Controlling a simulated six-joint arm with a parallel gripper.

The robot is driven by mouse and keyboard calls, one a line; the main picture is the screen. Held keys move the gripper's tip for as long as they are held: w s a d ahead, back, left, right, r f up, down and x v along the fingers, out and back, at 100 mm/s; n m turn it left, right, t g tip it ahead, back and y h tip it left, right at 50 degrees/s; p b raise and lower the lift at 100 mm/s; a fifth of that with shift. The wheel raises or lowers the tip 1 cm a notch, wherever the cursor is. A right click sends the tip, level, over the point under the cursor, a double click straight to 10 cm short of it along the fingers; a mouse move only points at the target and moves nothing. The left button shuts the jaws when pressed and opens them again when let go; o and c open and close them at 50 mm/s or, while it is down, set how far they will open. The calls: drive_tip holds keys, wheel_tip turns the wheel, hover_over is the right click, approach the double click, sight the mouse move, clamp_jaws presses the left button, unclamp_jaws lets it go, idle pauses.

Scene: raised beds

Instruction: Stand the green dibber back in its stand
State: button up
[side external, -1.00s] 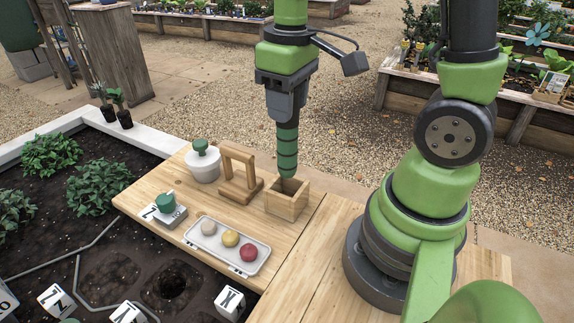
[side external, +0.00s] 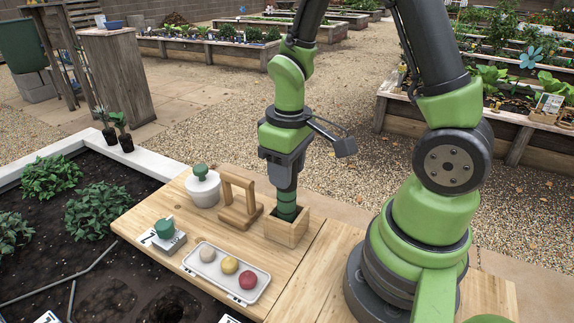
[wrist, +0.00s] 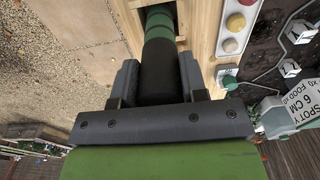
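The green dibber (side external: 287,211) is upright, with its lower part down inside the open-topped wooden stand (side external: 285,234); its tip is hidden by the stand's walls. My gripper (side external: 285,186) is directly above the stand and shut on the dibber's upper end. In the wrist view, the fingers of my gripper (wrist: 158,62) close on both sides of the dibber's dark handle (wrist: 157,75). The dibber's green banded part (wrist: 160,20) runs on into the wooden opening. Whether its tip touches the bottom cannot be seen.
A wooden frame (side external: 229,184) stands close left of the stand, beside a white pot with a green knob (side external: 203,190). A white tray (side external: 226,285) with three balls lies in front. A green-topped block (side external: 165,230) sits at the board's left.

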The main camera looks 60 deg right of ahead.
drive_tip(key=o, duration=0.4)
drive_tip(key=shift+r, duration=0.1)
drive_tip(key=r, duration=1.2)
drive_tip(key=shift+s, duration=0.25)
drive_tip(key=s+a+r+m+t+y, duration=0.2)
drive_tip(key=s+a+r+m+t, duration=0.2)
drive_tip(key=s+a+r+t, duration=0.1)
drive_tip(key=s+t, duration=0.1)
drive_tip(key=s, duration=0.1)
drive_tip(key=shift+s+a+r+t, duration=0.25)
drive_tip(key=shift+s+a+t, duration=0.1)
drive_tip(key=shift+a+t, duration=0.05)
